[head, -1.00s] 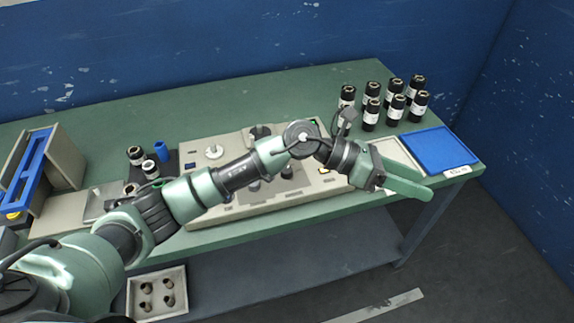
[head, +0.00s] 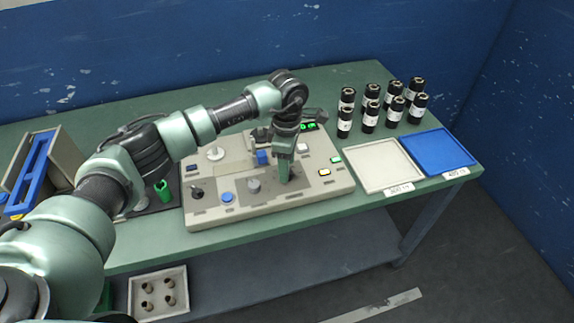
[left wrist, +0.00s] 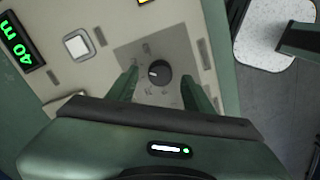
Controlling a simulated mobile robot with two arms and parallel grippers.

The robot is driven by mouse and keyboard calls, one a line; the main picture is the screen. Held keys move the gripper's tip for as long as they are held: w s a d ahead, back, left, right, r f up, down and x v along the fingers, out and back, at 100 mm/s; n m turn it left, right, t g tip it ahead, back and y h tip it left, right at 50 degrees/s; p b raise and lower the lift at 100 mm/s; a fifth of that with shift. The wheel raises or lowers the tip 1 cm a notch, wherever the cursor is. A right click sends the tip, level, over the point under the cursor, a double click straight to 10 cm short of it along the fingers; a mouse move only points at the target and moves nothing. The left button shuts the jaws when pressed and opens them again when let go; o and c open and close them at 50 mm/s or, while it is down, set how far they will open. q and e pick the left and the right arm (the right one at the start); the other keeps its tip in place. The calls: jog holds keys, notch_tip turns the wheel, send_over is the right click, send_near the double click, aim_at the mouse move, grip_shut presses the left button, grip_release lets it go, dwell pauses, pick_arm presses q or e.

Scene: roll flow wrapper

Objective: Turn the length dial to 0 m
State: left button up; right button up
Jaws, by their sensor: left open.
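The control panel (head: 213,212) lies on the table. In the left wrist view the dial (left wrist: 160,71) is a round black knob with a small light mark on its left side, on a grey plate. A display (left wrist: 20,42) there reads 40 m in green. My left gripper (head: 284,177) points down over the right part of the panel. Its two green fingers are apart, one on each side of the dial in the wrist view (left wrist: 161,85). I cannot tell whether they touch it. In the head view the gripper hides the dial. My right gripper is out of view.
A white tray (head: 384,166) and a blue tray (head: 437,151) lie to the right. Several black rolls (head: 370,117) stand behind them.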

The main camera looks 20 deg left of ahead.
pick_arm(q)
jog(key=shift+f, duration=0.7)
grip_shut()
